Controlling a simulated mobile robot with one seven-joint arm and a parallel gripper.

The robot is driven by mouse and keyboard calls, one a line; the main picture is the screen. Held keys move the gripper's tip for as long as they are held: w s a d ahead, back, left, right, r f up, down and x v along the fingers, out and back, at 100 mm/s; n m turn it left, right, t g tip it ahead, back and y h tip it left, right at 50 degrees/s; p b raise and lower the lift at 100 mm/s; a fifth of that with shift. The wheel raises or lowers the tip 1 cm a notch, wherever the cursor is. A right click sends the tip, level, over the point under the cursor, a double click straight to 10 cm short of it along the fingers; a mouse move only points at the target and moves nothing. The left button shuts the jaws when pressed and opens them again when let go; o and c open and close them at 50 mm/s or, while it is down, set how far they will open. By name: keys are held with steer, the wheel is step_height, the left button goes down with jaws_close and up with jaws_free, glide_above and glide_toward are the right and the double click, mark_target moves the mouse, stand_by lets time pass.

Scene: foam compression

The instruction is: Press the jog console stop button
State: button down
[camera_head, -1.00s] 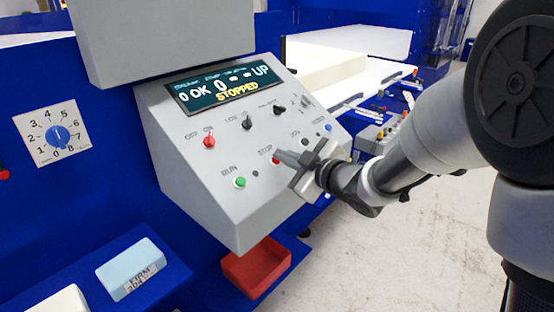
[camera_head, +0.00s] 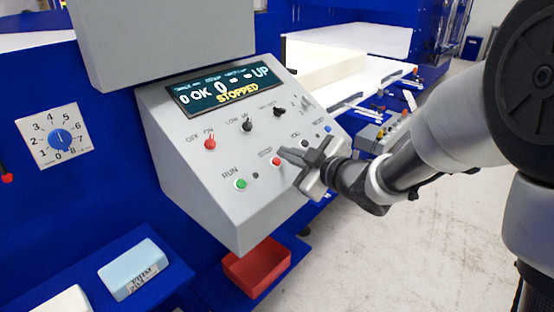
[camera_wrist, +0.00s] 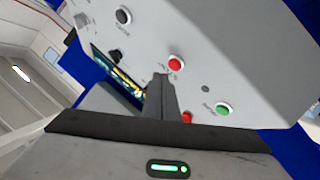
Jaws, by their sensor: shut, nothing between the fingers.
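The jog console (camera_head: 205,150) is a grey sloped box on the blue machine. Its red stop button (camera_head: 276,161) sits between the green RUN button (camera_head: 240,184) and a black button (camera_head: 304,143). The stop button also shows in the wrist view (camera_wrist: 176,63), uncovered. My gripper (camera_head: 284,151) is shut and empty, its fingertips just up and right of the stop button in the head view. In the wrist view the fingertips (camera_wrist: 162,80) appear beside the button; I cannot tell whether they touch the panel. The display (camera_head: 223,87) reads STOPPED.
A red knob (camera_head: 210,144), black knobs and a blue button (camera_head: 329,128) are on the same panel. A grey box overhangs the console's top left. A red bin (camera_head: 256,268) is below it, and a light blue block (camera_head: 134,268) lies at lower left. Floor at right is open.

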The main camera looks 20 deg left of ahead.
steer(key=shift+s+d+r+p, duration=0.15)
steer(key=shift+d+r+p, duration=0.25)
steer(key=shift+r, duration=0.25)
steer(key=shift+s+d+r+p, duration=0.15)
steer(key=shift+d+r+p, duration=0.15)
steer(key=shift+r+p, duration=0.25)
steer(key=shift+s+d+r+p, duration=0.15)
steer(key=shift+d+r+p, duration=0.2)
steer(key=shift+r, duration=0.35)
